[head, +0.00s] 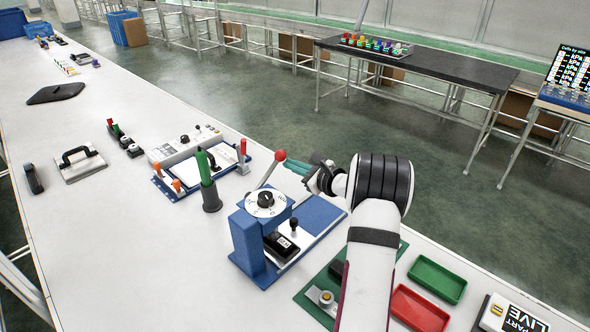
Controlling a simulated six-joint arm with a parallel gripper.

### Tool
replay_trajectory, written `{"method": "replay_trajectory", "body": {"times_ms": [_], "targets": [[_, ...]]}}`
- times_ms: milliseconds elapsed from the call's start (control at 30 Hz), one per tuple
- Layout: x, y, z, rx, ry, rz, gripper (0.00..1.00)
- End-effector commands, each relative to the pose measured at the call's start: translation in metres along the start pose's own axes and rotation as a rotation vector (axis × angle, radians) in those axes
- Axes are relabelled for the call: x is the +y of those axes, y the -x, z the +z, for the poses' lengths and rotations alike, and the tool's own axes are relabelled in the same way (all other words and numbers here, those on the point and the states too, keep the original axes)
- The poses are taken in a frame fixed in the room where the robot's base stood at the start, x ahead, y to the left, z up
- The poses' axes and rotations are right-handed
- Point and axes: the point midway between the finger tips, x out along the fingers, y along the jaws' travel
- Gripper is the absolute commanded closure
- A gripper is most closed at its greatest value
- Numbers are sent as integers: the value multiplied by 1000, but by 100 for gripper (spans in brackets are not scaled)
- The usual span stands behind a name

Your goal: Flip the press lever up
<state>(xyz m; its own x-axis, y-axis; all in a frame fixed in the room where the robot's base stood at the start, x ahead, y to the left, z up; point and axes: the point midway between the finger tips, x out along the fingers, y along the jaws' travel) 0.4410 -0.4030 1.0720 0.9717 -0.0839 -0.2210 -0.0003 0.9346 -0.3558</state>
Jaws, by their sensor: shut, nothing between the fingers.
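A blue press (248,243) with a white dial on top stands on a blue base at the middle of the white bench. Its press lever (269,169) is a thin grey rod with a red ball at the tip, slanting up and to the right from the press. My gripper (299,167) is just right of the red ball, its dark green fingers pointing left towards it. The fingers look closed together with nothing held. I cannot tell whether they touch the lever. My arm covers part of the bench at the right.
A green tray (437,280) and a red tray (418,308) lie right of my arm. A clipboard fixture (205,168) is behind the press. The bench's left front is clear.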

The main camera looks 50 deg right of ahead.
Motion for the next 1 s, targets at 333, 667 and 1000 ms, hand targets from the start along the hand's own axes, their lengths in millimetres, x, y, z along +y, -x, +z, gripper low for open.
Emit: {"method": "replay_trajectory", "body": {"times_ms": [333,667,1000], "targets": [[13,9,38,-2,288,-69,100],[27,14,60,-3,456,-111,100],[34,16,67,-2,454,-110,100]]}}
